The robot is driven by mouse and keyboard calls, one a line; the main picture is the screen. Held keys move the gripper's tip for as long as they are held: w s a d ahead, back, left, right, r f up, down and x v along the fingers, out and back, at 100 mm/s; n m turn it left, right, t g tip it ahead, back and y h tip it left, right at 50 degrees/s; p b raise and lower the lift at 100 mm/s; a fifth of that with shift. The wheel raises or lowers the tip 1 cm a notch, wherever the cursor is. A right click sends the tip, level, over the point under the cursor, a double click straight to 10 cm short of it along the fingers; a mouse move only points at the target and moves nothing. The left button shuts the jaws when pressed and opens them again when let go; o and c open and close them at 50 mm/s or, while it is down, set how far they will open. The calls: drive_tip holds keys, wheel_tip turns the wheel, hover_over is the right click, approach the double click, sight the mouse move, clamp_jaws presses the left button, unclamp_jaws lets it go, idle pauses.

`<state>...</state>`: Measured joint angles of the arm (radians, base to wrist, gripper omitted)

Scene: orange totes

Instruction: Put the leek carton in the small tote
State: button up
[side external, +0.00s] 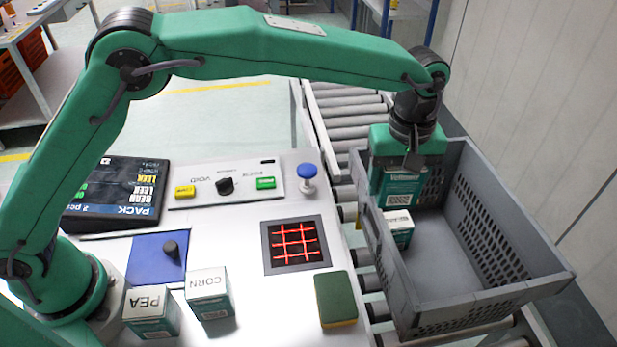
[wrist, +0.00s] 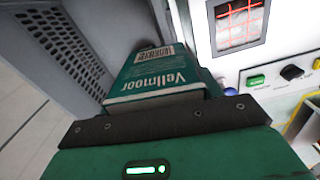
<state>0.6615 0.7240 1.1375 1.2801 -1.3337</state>
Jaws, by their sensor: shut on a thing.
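My gripper (side external: 402,160) is shut on a green and white carton (side external: 403,188). The carton hangs at the far left part of the grey tote (side external: 510,222), close to its left wall. In the wrist view the held carton (wrist: 160,75) shows the word Vellmoor and a barcode. Its product name is not in sight, so I cannot tell if it is leek. Another carton (side external: 398,228) is inside the tote by the left wall, nearer the camera.
PEA (side external: 152,312) and CORN (side external: 208,293) cartons stand on the white worktop. A green and yellow sponge (side external: 336,300), a red-lit scanner (side external: 295,244), a blue knob (side external: 307,172) and a screen (side external: 115,192) are also there. The tote's right side is bare.

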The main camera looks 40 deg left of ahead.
drive_tip(key=shift+w+d+f+n, duration=0.75)
drive_tip(key=shift+w+d, duration=0.25)
drive_tip(key=shift+d, duration=2.7)
wheel_tip(320, 180, down, 23)
drive_tip(key=shift+f, duration=0.2)
drive_tip(key=shift+f, duration=0.1)
drive_tip(key=o, duration=0.9)
wheel_tip(320, 180, up, 12)
drive_tip(key=shift+r, duration=0.1)
